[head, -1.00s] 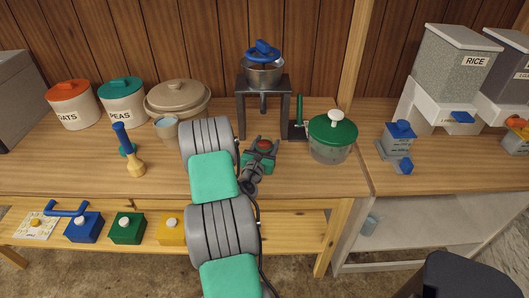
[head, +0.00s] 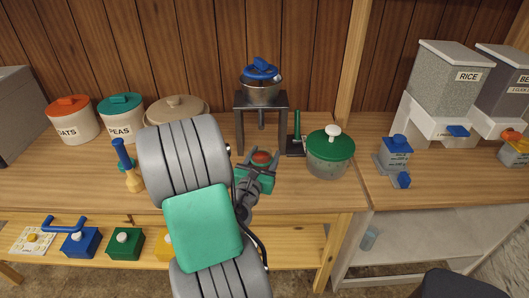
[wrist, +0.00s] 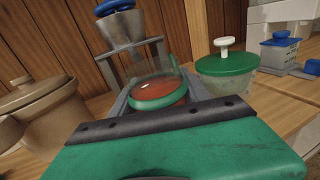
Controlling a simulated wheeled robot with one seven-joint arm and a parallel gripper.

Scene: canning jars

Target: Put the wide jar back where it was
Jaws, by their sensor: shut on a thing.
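My gripper (head: 262,166) is over the wooden counter, in front of the dark metal stand. It is shut on a jar with a red-brown top and a green ring (wrist: 158,92), which I take for the wide jar. In the head view the jar's red top (head: 261,157) shows between the fingers. In the wrist view the jar is tilted relative to the camera, and my gripper's green body hides its lower part. I cannot tell whether its base touches the counter.
The stand (head: 240,122) with a metal funnel pot (head: 261,91) is just behind. A green-lidded glass pot (head: 330,158) is close on the right. A brown crock (head: 178,108) and a blue-topped wooden tool (head: 124,158) are left. Bare counter lies at the front left (head: 70,175).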

